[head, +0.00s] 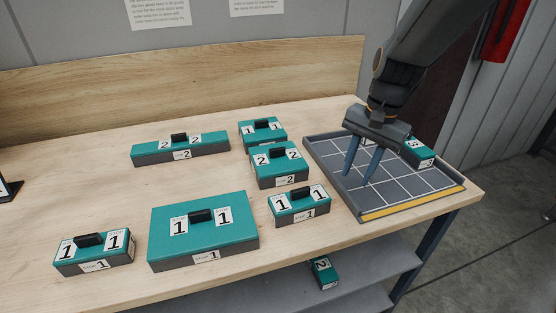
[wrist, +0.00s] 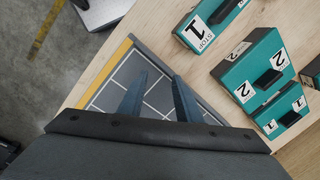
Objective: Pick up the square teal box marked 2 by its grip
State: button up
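The square teal box marked 2 (head: 279,176) stands on the table left of the tray, with a dark grip on its top. It also shows at the right of the wrist view (wrist: 238,75). My gripper (head: 356,178) is over the grid tray, to the right of that box and apart from it. Its two blue fingers are spread with nothing between them. The fingers also show in the wrist view (wrist: 160,76), above the tray.
A box marked 1 (head: 262,133) stands close behind the square box; another marked 1 (head: 299,208) stands in front. A long box marked 2 (head: 180,148) is left. The grid tray (head: 403,212) holds a box marked 3 (head: 419,153). Another box marked 2 (head: 323,272) lies below the tabletop.

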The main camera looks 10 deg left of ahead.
jog(key=w+a+r+m+y, duration=0.1)
jog(key=w+a+r+m, duration=0.2)
jog(key=w+a, duration=0.35)
jog(key=m+g+y+p, duration=0.2)
jog(key=m, duration=0.2)
send_near(279, 148)
jog(key=a+f, duration=0.1)
jog(key=f, duration=0.1)
jog(key=shift+p+x, duration=1.15)
jog(key=shift+x, duration=2.3)
jog(key=shift+s, duration=0.15)
grip_shut()
jog(key=shift+r, duration=0.1)
